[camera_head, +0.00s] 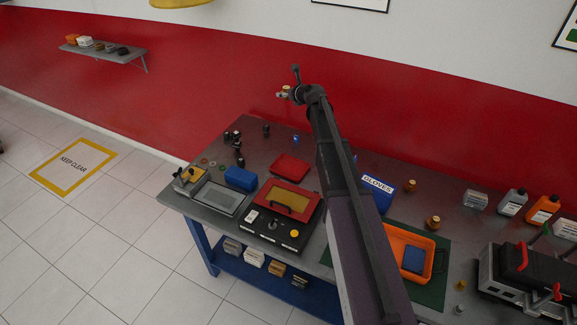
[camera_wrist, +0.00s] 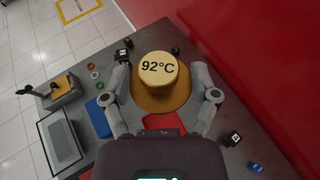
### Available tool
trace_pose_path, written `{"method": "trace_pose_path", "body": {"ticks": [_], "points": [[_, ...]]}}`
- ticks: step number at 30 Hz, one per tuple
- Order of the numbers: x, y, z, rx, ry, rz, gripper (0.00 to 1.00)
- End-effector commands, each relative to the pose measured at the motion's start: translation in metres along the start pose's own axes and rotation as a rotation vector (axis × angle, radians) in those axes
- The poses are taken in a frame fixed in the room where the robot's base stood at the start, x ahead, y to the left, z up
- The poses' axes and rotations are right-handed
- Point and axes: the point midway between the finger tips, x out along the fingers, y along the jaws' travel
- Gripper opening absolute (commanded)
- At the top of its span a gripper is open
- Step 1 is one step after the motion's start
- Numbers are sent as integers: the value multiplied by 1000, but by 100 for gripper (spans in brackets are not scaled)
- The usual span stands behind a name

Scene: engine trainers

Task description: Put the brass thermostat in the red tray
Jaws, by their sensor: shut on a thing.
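My gripper (camera_head: 284,94) is raised above the back of the workbench, near the red wall. In the wrist view my gripper (camera_wrist: 163,96) is shut on the brass thermostat (camera_wrist: 160,98), with a finger on each side of it. The thermostat has a wide round flange and a pale top marked 92°C. It also shows small at the gripper in the head view (camera_head: 283,95). The red tray (camera_head: 290,167) lies on the bench below and looks empty. In the wrist view the red tray (camera_wrist: 164,122) is partly hidden by the thermostat and gripper.
A black unit with a red-framed yellow panel (camera_head: 288,199) stands in front of the tray. A blue box (camera_head: 240,178) and a grey tray (camera_head: 217,199) lie to its left. Several small dark parts stand behind. An orange tray (camera_head: 396,239) and brass pieces (camera_head: 433,223) are at right.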

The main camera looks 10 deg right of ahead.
Motion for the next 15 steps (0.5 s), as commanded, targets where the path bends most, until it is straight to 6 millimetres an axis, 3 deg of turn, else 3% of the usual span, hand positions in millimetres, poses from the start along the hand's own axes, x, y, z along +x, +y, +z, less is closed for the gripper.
{"method": "trace_pose_path", "body": {"ticks": [8,15], "points": [[1,0,-1,0,0,0,28],[3,-1,-18,2,0,-4,28]]}}
